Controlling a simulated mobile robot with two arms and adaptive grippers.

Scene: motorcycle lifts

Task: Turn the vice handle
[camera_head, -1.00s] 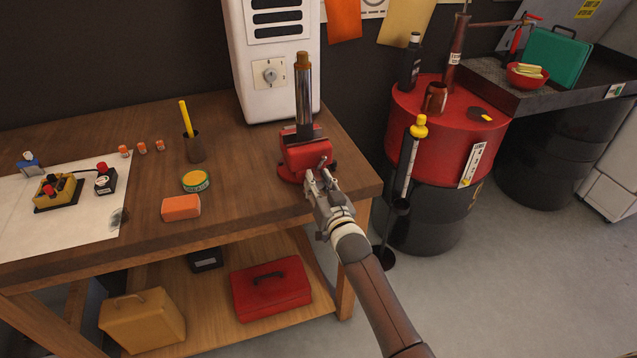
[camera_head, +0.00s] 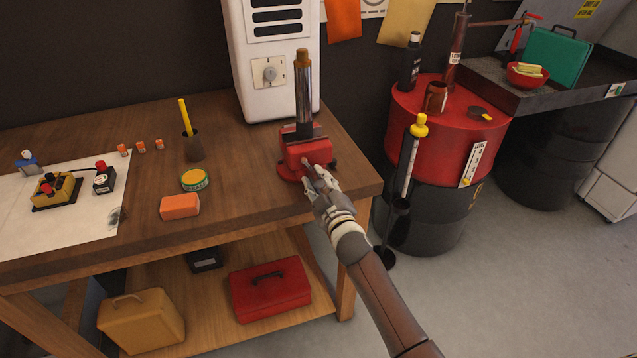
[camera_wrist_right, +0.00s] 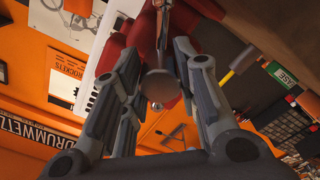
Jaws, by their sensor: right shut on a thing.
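The red vice (camera_head: 306,152) stands on the right end of the wooden workbench and holds an upright metal tube (camera_head: 303,95) with a brown top in its jaws. My right gripper (camera_head: 313,172) is at the front of the vice. In the right wrist view the two grey fingers (camera_wrist_right: 160,88) are on either side of the round metal end of the vice screw (camera_wrist_right: 161,84), with a small ball end of the handle (camera_wrist_right: 157,106) below it. The gripper is shut on the vice handle, which is mostly hidden in the head view. My left gripper is not in view.
A white cabinet with a dial (camera_head: 269,72) stands close behind the vice. A red drum (camera_head: 440,130) is to the right.

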